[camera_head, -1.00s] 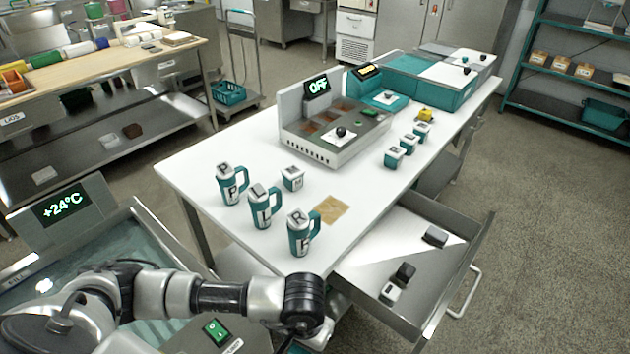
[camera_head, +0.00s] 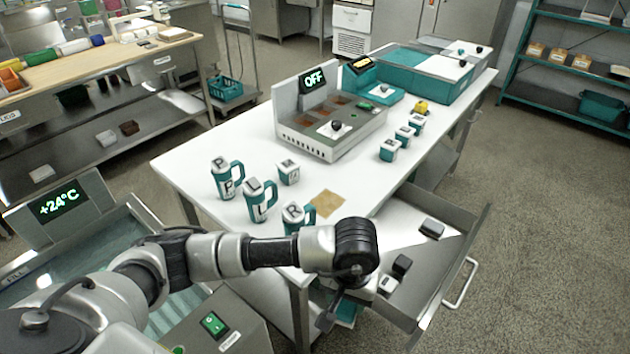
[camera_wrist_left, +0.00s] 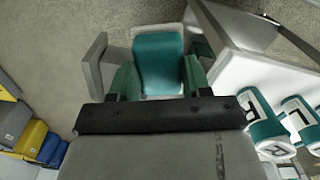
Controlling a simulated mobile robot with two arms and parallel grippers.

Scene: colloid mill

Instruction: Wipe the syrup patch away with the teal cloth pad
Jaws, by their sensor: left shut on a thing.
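The syrup patch (camera_head: 327,203) is a flat amber-brown patch on the white table (camera_head: 190,165), just behind and right of the front mug (camera_head: 297,219) with the letter R. My left gripper (camera_wrist_left: 159,78) is shut on the teal cloth pad (camera_wrist_left: 158,55), which shows between its fingers in the left wrist view. In the head view my left arm reaches across the table's near corner, and the gripper hangs low in front of the open drawer, apart from the patch. There the wrist hides most of the gripper and pad. My right gripper is not in view.
Two more teal mugs (camera_head: 227,178) (camera_head: 259,200) and a small cup (camera_head: 288,172) stand left of the patch. A machine reading OFF (camera_head: 330,125) stands behind. Clear tabletop lies right of the patch.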

